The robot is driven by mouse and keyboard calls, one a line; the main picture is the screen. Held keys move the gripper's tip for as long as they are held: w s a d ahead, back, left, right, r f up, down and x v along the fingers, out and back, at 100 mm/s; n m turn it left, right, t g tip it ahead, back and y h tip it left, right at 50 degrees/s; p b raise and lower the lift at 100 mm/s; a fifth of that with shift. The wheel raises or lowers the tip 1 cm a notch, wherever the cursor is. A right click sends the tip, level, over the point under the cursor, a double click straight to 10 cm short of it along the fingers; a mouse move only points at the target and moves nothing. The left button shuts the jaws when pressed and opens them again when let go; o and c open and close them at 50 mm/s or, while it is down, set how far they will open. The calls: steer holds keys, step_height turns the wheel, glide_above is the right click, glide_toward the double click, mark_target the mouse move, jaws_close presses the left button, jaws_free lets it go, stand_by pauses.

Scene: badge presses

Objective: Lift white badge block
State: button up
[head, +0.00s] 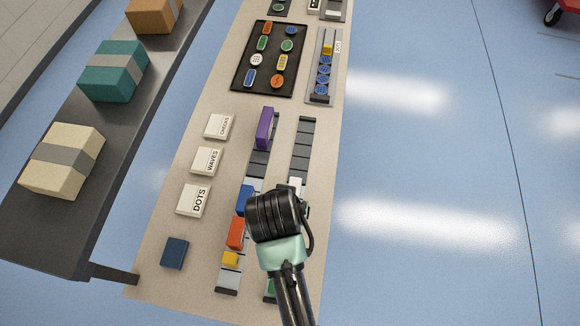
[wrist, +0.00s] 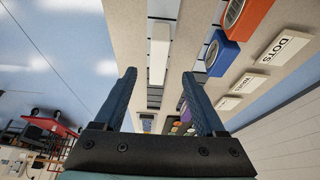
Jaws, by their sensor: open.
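The white badge block (head: 295,183) sits on the right-hand rail (head: 302,150) of the table in the head view, mostly hidden behind my arm's end. My gripper (wrist: 159,74) is open, with a finger to each side of the block's line and nothing held. I cannot tell exactly how far the fingertips are from the block. In the head view the fingers are hidden.
The left rail holds purple (head: 264,128), blue (head: 245,200), orange (head: 235,233) and yellow (head: 230,258) blocks. Cards marked DOTS (head: 194,200), WAVES (head: 207,161) and CHECKS (head: 219,126) lie left. A dark badge tray (head: 243,60) lies farther back.

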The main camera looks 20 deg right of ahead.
steer(key=x, duration=0.4)
steer(key=shift+w+f, duration=0.3)
steer(key=shift+d+p+x, duration=0.2)
steer(key=shift+p+x, duration=0.05)
steer(key=shift+x, duration=0.75)
steer(key=shift+d+p+x, duration=0.2)
steer(key=shift+p+x, duration=0.05)
steer(key=shift+x, duration=0.75)
steer(key=shift+w+d+f, duration=0.15)
steer(key=shift+w+f, duration=0.2)
steer(key=shift+f, duration=0.1)
steer(key=shift+f, duration=0.25)
jaws_close()
